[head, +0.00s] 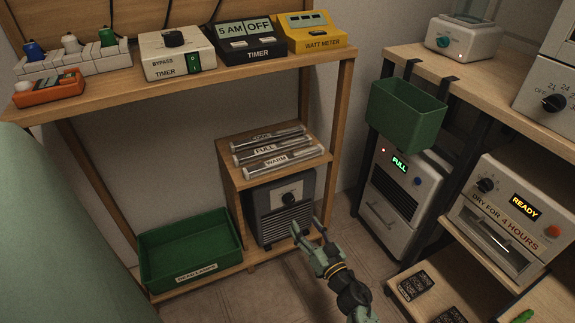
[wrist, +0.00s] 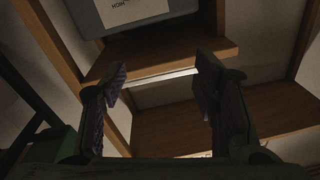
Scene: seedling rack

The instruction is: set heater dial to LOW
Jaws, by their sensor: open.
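The heater (head: 262,208) is a dark grey box with a front grille, standing on the low wooden stand under lamp tubes. Its dial (head: 290,198) is a dark knob on a light plate high on its front; the setting is too small to read. My gripper (head: 308,228) is in front of the heater's lower right, below the dial and apart from it. In the wrist view my gripper (wrist: 160,72) is open and empty. A grey housing with a pale label (wrist: 138,10) shows at the top edge there; its lettering looks like HIGH, upside down. The knob is out of that view.
Lamp tubes (head: 268,147) lie on the stand above the heater. A green bin (head: 190,252) stands to the left. A white unit reading FULL (head: 405,195) and a hanging green box (head: 408,112) are to the right. Floor is clear around my arm.

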